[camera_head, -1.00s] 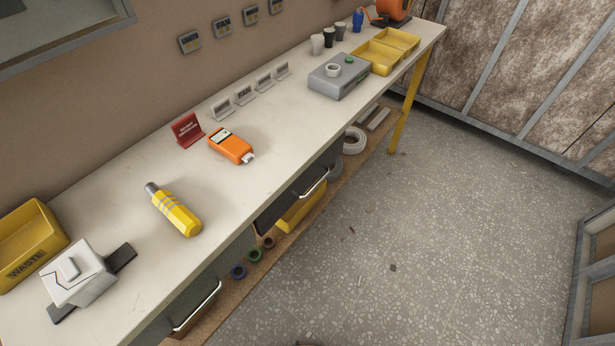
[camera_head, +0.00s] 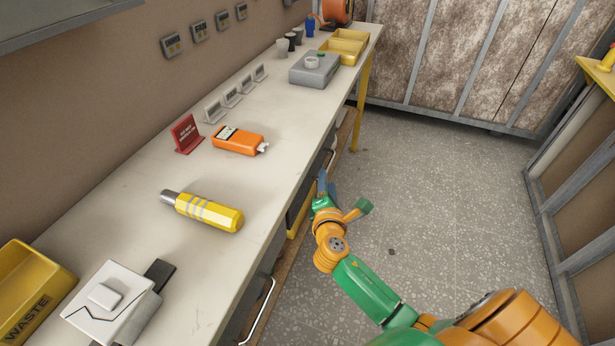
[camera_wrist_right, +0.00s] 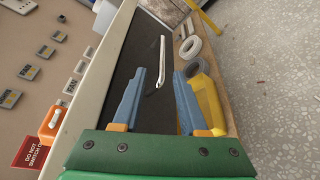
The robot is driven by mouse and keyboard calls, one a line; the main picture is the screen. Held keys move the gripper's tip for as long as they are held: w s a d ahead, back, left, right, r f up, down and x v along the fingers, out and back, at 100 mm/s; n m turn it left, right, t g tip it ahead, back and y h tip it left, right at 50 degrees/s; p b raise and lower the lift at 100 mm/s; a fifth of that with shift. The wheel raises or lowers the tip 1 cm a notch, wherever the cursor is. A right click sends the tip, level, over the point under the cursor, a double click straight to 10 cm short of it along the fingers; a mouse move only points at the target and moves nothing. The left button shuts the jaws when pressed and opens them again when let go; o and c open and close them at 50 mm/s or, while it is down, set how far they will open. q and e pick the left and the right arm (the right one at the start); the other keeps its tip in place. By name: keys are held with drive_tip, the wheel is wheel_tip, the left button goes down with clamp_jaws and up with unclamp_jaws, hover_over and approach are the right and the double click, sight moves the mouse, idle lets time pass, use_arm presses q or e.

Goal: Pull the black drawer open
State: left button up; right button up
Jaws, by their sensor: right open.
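The black drawer (camera_wrist_right: 125,60) hangs under the bench top and looks shut. Its pale bar handle (camera_wrist_right: 160,60) stands off the dark front in the right wrist view. In the head view the handle (camera_head: 331,159) shows just beyond my right gripper (camera_head: 322,186), beside the bench's front edge. My right gripper is open and empty. In the wrist view its two blue fingers (camera_wrist_right: 160,74) point at the drawer front, with the near end of the handle appearing between the fingertips. I cannot tell any contact. My left gripper is not in view.
A second drawer handle (camera_head: 261,312) sticks out nearer. A yellow bin (camera_wrist_right: 207,100) and coils (camera_wrist_right: 190,47) lie on the lower shelf. The bench top holds a yellow cylinder tool (camera_head: 208,211), an orange device (camera_head: 238,140) and a grey box (camera_head: 315,69). The speckled floor (camera_head: 430,190) right of the bench is clear.

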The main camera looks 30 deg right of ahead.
sight(328, 167)
drive_tip(key=b+x, duration=0.1)
drive_tip(key=x, duration=0.5)
drive_tip(key=shift+w+d+f, duration=0.1)
drive_tip(key=shift+d+f, duration=0.15)
drive_tip(key=shift+d, duration=0.1)
drive_tip(key=shift+w+d+b, duration=0.2)
drive_tip(key=shift+w+b, duration=0.15)
drive_tip(key=shift+w, duration=0.15)
drive_tip(key=shift+s, duration=0.1)
clamp_jaws()
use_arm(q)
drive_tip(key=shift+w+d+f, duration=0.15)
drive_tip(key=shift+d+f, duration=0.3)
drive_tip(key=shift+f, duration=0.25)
use_arm(e)
drive_tip(key=shift+f, duration=0.1)
